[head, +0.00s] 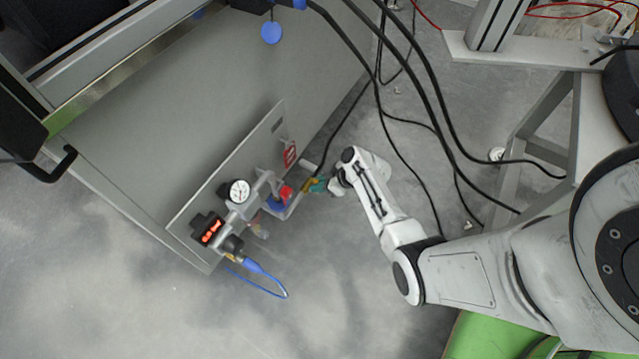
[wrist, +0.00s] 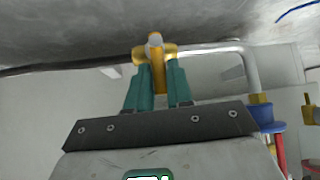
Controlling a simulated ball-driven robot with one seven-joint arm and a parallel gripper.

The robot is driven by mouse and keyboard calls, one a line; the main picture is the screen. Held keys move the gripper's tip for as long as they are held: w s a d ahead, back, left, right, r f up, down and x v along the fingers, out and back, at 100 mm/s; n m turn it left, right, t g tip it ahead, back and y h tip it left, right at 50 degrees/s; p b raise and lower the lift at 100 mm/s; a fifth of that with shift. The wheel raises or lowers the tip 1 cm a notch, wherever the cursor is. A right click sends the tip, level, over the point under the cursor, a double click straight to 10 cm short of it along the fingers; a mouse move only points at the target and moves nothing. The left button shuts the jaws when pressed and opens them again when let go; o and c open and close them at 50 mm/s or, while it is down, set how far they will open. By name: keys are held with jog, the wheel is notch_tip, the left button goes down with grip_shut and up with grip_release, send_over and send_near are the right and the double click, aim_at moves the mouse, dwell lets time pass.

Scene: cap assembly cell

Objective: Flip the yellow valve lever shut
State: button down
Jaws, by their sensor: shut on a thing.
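The yellow valve lever (wrist: 157,72) stands between the two green fingers of my gripper (wrist: 159,80) in the wrist view. The fingers are shut on it. The lever joins a brass valve body (wrist: 139,54) at the end of a grey pipe. In the head view my gripper (head: 319,185) is at the right end of the pipework on the panel.
A grey panel (head: 187,212) carries a round gauge (head: 239,191), a red-lit display (head: 212,231), and red and blue fittings (head: 285,193). A blue hose (head: 272,291) loops below. Black cables (head: 424,105) hang close to my arm. The floor at the lower left is clear.

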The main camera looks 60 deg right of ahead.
jog(key=c, duration=1.1)
grip_release()
jog(key=p+v, duration=0.5)
jog(key=v, duration=0.5)
jog(key=shift+s+r, duration=0.25)
jog(key=shift+r, duration=0.05)
jog(key=shift+d, duration=0.1)
